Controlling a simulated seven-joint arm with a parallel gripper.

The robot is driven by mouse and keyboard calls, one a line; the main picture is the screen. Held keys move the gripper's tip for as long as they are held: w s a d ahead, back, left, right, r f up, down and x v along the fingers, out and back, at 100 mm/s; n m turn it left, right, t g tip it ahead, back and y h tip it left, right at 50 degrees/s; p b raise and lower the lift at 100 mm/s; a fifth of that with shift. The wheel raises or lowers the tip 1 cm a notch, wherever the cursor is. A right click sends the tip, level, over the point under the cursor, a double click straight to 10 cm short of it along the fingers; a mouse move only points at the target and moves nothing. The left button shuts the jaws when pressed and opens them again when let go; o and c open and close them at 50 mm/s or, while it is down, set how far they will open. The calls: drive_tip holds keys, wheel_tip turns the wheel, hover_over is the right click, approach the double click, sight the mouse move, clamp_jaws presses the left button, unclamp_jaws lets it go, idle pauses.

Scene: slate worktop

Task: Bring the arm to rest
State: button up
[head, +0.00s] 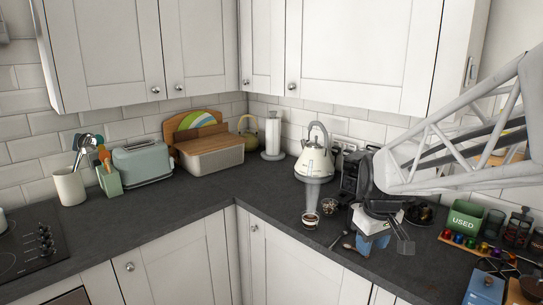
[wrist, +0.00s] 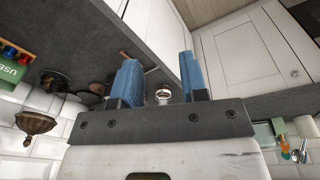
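My gripper (head: 372,246) hangs over the right-hand counter with its blue fingers pointing down. In the wrist view the two blue fingers (wrist: 157,80) stand well apart with nothing held between them. A small cup with dark contents (head: 311,219) stands on the counter to the left of my gripper, apart from it. A tall see-through cylinder (head: 313,192) rises at the cup. A small round white thing with a dark middle (wrist: 163,94) shows in the gap between the fingers, beyond them. My white lattice arm reaches in from the right and hides part of the back counter.
A spoon (head: 338,238) and small glass bowl (head: 329,206) lie near the gripper. A cream kettle (head: 313,163) and dark coffee machine (head: 352,172) stand behind. A green "USED" box (head: 465,217) and a rack of coloured capsules (head: 462,241) are to the right.

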drive_tip(key=s+a+m, duration=0.2)
drive_tip(key=s, duration=0.8)
drive_tip(key=s+a+m+t, duration=0.1)
drive_tip(key=s+a+m, duration=0.1)
drive_tip(key=s, duration=0.8)
drive_tip(key=shift+s+a+r+m, duration=0.2)
drive_tip(key=shift+m, duration=0.1)
